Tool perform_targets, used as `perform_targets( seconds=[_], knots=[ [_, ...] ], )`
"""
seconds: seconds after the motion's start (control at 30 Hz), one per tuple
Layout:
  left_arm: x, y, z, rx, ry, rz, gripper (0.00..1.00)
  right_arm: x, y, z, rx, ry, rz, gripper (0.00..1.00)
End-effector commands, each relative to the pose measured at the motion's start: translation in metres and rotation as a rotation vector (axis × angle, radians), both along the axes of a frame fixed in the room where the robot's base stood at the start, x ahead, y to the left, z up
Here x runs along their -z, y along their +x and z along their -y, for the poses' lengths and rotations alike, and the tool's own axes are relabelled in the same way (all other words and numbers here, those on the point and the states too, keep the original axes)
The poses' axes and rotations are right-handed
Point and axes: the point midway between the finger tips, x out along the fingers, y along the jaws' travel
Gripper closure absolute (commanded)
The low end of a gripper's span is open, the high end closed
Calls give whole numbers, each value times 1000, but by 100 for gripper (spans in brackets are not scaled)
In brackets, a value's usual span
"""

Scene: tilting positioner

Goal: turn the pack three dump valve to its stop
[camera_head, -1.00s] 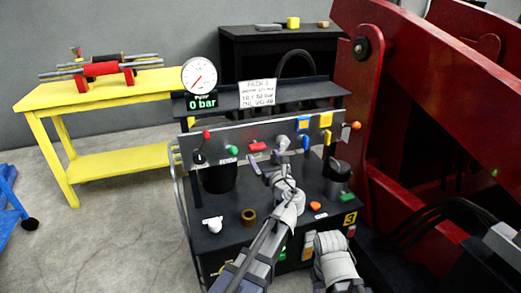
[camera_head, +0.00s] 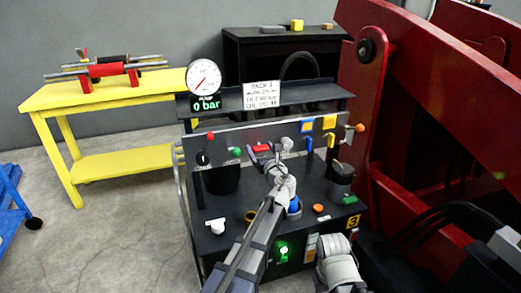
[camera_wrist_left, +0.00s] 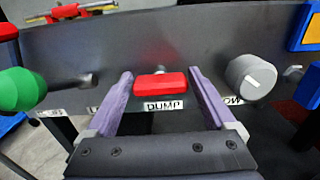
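The dump valve's red handle (camera_head: 262,147) is on the dark upright panel (camera_head: 221,143) of the pack marked 3. In the left wrist view the red handle (camera_wrist_left: 161,86) lies level above a "DUMP" label (camera_wrist_left: 164,106). My left gripper (camera_head: 267,161) is open at the panel. In the wrist view its two purple fingers (camera_wrist_left: 161,76) stand on either side of the handle, with a gap on both sides. The gauge (camera_head: 203,77) stands above a display (camera_head: 206,103) reading 0 bar.
A green knob (camera_wrist_left: 22,90) is left of the handle and a grey round knob (camera_wrist_left: 251,78) close on its right. Blue and yellow blocks (camera_head: 307,125) sit further right on the panel. A red steel frame (camera_head: 375,130) stands right; a yellow table (camera_head: 100,92) stands back left.

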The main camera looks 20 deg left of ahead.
Motion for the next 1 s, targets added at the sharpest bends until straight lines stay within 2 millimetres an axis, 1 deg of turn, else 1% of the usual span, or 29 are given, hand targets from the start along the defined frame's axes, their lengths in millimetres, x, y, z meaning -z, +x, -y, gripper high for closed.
perform_targets(
  seconds=[0.03,0.07,0.5,0.6,0.83,1.0],
  knots=[
    [0,0,0,0,0,0,18,0,0,0,0,0,0,50],
    [0,0,0,0,0,0,21,0,0,0,0,0,0,50],
    [0,0,0,0,0,0,71,0,0,0,0,0,0,50],
    [0,0,0,0,0,0,81,0,0,0,0,0,0,50],
    [0,0,0,0,-22,15,81,0,0,0,0,0,0,50],
    [0,0,0,0,-91,62,81,0,0,0,0,0,0,50]
  ],
)
